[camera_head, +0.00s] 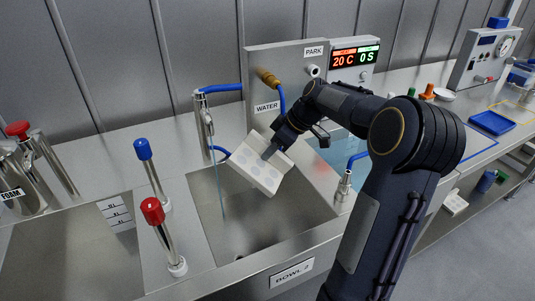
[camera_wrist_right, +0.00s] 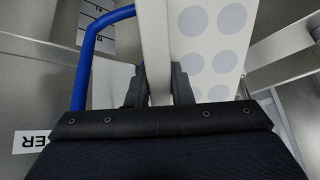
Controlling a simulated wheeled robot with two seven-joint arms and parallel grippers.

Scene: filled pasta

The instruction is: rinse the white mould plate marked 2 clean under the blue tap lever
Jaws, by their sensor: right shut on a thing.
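A white mould plate (camera_head: 259,176) with grey-blue round spots hangs tilted above the sink basin. It also shows in the right wrist view (camera_wrist_right: 208,40); no number 2 can be read on it. My right gripper (camera_head: 270,151) is shut on the plate's upper edge. In the right wrist view its fingers (camera_wrist_right: 158,85) close on the plate's edge. The blue tap lever (camera_head: 142,149) stands on a steel post at the basin's left. A thin blue stream (camera_head: 219,190) falls from the tap (camera_head: 203,125), just left of the plate and apart from it. My left gripper is not in view.
A red lever (camera_head: 152,210) stands in front of the blue one. The sink basin (camera_head: 265,235) is open below the plate. A panel marked WATER and PARK (camera_head: 262,70) with a blue hose rises behind. A display reads 20 C and 0 S (camera_head: 355,57).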

